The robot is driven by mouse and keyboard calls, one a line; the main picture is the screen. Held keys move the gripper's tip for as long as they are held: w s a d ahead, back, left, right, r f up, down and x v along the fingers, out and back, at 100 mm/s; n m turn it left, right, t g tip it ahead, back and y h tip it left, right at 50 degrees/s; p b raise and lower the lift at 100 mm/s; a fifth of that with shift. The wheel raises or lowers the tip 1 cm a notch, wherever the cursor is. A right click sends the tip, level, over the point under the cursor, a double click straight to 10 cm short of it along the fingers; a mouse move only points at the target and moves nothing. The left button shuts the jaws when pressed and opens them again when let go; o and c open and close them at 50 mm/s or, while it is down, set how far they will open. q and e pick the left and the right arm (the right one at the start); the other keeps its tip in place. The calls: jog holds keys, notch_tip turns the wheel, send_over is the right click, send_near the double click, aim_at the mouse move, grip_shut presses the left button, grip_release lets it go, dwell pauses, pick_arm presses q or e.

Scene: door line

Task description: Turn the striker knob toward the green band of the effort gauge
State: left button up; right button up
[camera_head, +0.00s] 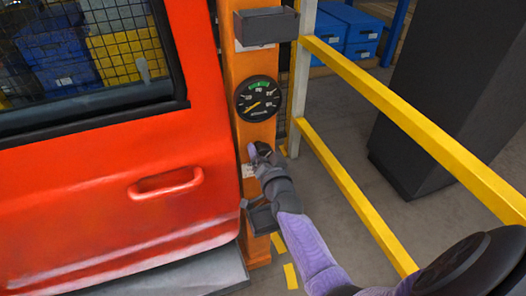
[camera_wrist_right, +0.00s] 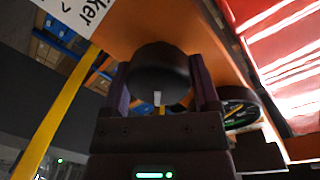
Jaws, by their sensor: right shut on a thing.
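The effort gauge (camera_head: 257,99) is a round black dial on the orange post. Its green band (camera_head: 259,85) is at the top of the dial, and its yellow needle points to the lower left, outside that band. My right gripper (camera_head: 257,152) is at the post just below the gauge. In the right wrist view the striker knob (camera_wrist_right: 160,72) is a dark round knob between the two fingers of my right gripper (camera_wrist_right: 162,88), which is shut on it. In the head view the gripper hides the knob. The gauge (camera_wrist_right: 238,112) also shows edge-on there. My left gripper is not in view.
A red door (camera_head: 110,185) stands close on the left of the orange post (camera_head: 243,70). A grey box (camera_head: 267,27) is above the gauge. Yellow rails (camera_head: 400,100) run along the right, with a dark cabinet (camera_head: 450,90) behind them. A printed label (camera_wrist_right: 78,8) is near the knob.

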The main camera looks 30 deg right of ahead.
jog(key=shift+m, duration=1.4)
jog(key=o, duration=1.1)
jog(key=shift+s, duration=0.1)
jog(key=p+v, duration=0.3)
jog(key=v, duration=0.6)
jog(key=shift+s, duration=0.4)
